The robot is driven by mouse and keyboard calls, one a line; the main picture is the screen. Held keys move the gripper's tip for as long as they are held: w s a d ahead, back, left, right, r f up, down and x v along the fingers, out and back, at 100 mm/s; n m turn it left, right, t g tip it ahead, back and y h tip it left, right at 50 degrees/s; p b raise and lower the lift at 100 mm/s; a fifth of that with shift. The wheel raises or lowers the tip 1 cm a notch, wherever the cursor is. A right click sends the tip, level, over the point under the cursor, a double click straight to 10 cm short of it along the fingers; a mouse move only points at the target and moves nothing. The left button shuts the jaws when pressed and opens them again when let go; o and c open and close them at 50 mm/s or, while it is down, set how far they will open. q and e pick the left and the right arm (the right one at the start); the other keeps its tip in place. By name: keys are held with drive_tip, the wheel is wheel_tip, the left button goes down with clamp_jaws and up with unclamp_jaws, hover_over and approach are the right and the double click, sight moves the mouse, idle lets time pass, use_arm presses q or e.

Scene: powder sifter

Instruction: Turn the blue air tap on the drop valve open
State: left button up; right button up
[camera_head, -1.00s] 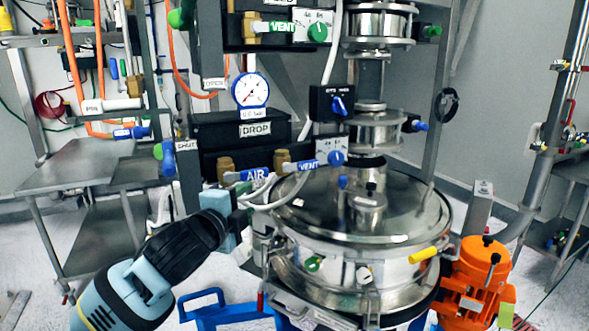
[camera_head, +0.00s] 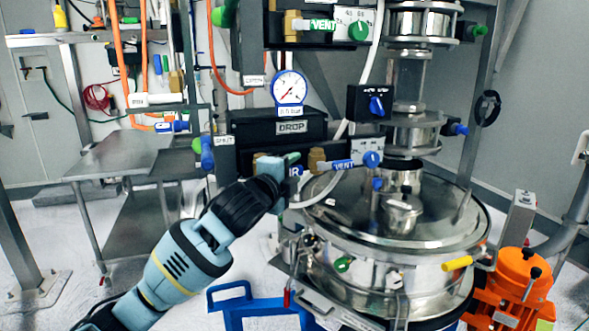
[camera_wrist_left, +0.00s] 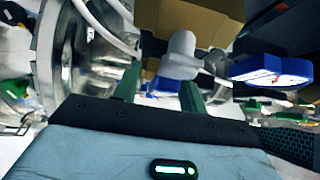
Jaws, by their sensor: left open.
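The blue air tap (camera_head: 296,172) is on a brass body below the black DROP box (camera_head: 275,133). My left gripper (camera_head: 292,164) is in front of it in the head view and hides most of its handle and lettering. Contact cannot be told. My right gripper is not in view.
The steel vessel's lid (camera_head: 440,210) stands below right, with a pale hose crossing near the taps. An orange motor (camera_head: 520,273) and a blue frame (camera_head: 240,305) are lower down. A steel table (camera_head: 120,153) is left.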

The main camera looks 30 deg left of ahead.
use_arm(q)
drive_tip(key=shift+w, duration=0.7)
clamp_jaws()
